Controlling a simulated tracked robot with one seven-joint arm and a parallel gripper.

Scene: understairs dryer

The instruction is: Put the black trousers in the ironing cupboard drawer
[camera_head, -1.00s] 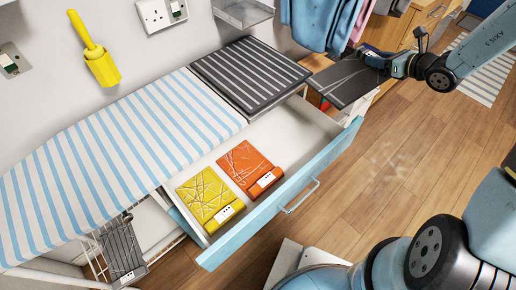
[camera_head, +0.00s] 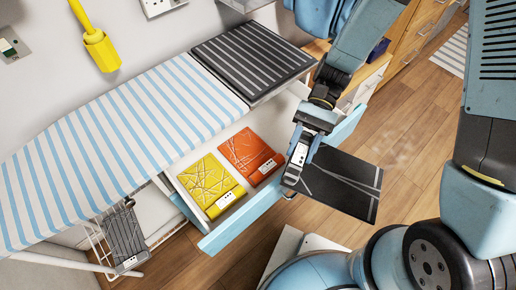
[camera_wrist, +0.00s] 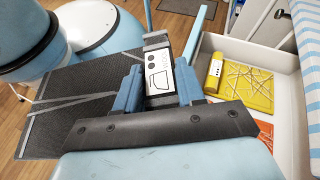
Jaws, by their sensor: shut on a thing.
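The black trousers (camera_head: 345,185) are a flat, dark folded square with thin grey lines and a white label. My gripper (camera_head: 297,172) is shut on their label end and holds them in front of the drawer's blue front. In the wrist view the trousers (camera_wrist: 75,115) stick out to the left of my gripper (camera_wrist: 160,80). The ironing cupboard drawer (camera_head: 238,224) is pulled open; its white wall also shows in the wrist view (camera_wrist: 255,50). A yellow folded garment (camera_head: 208,184) and an orange one (camera_head: 247,153) lie in it.
The striped ironing board (camera_head: 110,140) and a dark striped pad (camera_head: 253,58) lie above the drawer's back side. A wire basket (camera_head: 92,250) holds a dark grey folded garment (camera_head: 125,238). Blue clothes (camera_head: 318,18) hang at the back.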

